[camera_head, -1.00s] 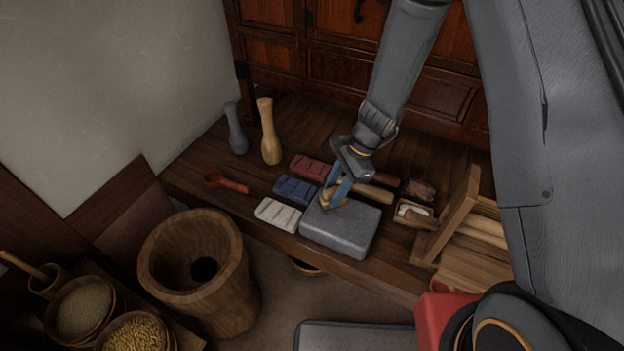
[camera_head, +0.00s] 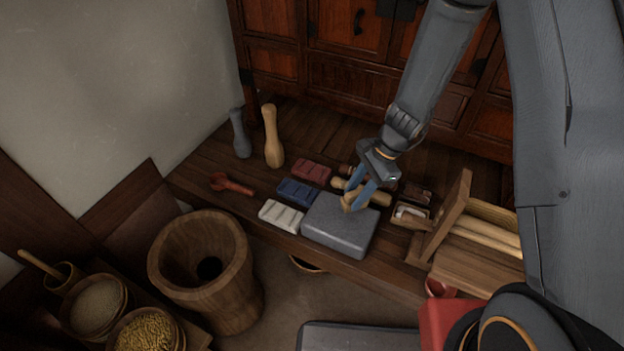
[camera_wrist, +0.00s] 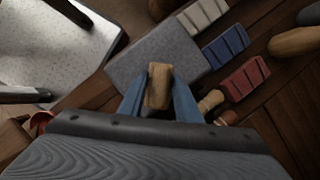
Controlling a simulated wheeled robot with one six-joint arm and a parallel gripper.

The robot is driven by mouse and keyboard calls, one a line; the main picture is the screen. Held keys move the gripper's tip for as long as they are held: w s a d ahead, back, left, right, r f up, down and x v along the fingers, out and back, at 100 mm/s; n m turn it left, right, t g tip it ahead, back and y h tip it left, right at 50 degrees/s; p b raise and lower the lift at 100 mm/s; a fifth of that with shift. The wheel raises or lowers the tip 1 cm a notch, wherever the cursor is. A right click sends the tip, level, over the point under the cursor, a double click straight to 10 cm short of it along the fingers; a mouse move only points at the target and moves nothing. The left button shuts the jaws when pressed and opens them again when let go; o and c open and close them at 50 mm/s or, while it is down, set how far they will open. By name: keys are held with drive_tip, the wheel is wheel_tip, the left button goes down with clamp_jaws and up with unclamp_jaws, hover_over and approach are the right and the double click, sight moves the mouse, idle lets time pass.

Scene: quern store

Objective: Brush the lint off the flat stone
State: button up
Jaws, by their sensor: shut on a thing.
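The flat stone (camera_head: 338,232) is a grey block with a speckled top, lying near the front edge of the low wooden bench. It also shows in the wrist view (camera_wrist: 150,50). My gripper (camera_head: 358,193) has blue fingers and is shut on a short tan block, seemingly a brush (camera_head: 350,204), over the stone's back right part. In the wrist view the brush (camera_wrist: 158,88) sits between both fingertips. Its underside is hidden, so I cannot tell whether it touches the stone. I cannot make out lint on the visible top.
White (camera_head: 281,216), blue (camera_head: 297,192) and red (camera_head: 311,171) ridged blocks lie left of the stone. A pale wooden tool (camera_head: 376,196) lies close behind it. A wooden rack (camera_head: 447,222) stands right. A red ladle (camera_head: 232,184) lies left, and a wooden mortar (camera_head: 205,270) stands in front.

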drive_tip(key=shift+r+p, duration=1.8)
drive_tip(key=shift+r, duration=0.55)
drive_tip(key=shift+s, duration=0.1)
